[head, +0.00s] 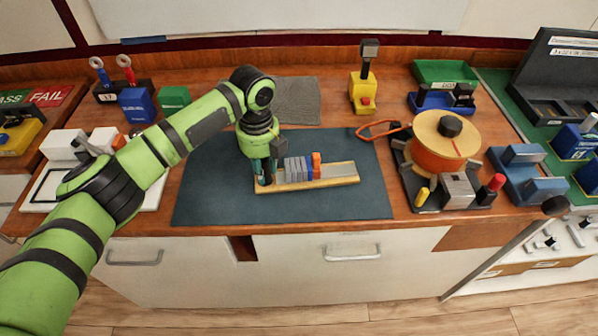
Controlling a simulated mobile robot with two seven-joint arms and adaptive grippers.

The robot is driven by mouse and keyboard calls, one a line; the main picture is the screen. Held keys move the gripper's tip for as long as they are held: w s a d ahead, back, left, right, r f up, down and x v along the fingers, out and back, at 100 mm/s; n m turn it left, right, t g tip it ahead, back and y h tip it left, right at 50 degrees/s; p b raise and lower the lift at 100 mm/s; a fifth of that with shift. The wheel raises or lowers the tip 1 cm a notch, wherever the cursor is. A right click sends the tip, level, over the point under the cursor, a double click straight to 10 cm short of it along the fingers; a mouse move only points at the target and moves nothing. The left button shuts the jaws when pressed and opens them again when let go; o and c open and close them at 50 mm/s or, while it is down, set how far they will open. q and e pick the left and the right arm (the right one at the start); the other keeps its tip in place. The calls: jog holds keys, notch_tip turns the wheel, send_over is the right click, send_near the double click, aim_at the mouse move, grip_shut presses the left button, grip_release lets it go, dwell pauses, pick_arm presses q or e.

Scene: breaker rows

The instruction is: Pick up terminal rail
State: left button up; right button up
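The terminal rail (335,182) is a yellowish wooden-looking bar lying on the dark mat (210,195). It carries a row of grey blocks (297,170), then a blue block and an orange block (316,165), leaving its right part bare. My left gripper (265,178) points down at the rail's left end, just left of the grey blocks. Its fingers look apart, and the gripper hides part of that end. Whether the fingers touch the rail is unclear. My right gripper is not in view.
An orange cable spool (438,145) stands right of the mat. A yellow box with a black-topped post (363,92) stands behind it. The mat is clear around the rail, and the counter's front edge is close.

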pick_arm(q)
jog(key=shift+d, duration=0.1)
grip_shut()
jog(key=shift+r+b, duration=0.3)
jog(key=shift+r, duration=0.25)
notch_tip(320, 180, up, 2)
jog(key=shift+r+b, duration=0.25)
jog(key=shift+b, duration=0.25)
jog(key=s+d+r+b, duration=0.2)
jog(key=s+d+r, duration=0.3)
jog(key=d, duration=0.5)
notch_tip(320, 180, up, 2)
jog(key=shift+d+r+b, duration=0.25)
jog(key=shift+d+b, duration=0.05)
jog(key=shift+d, duration=0.05)
jog(key=shift+a, duration=0.1)
jog(key=shift+w+a+f, duration=0.9)
jog(key=shift+a+f, duration=0.85)
jog(key=shift+w+a+f, duration=0.85)
jog(key=shift+a+f, duration=0.9)
jog(key=shift+a, duration=0.05)
jog(key=shift+w+a+f, duration=0.9)
jog(key=shift+a+f, duration=0.85)
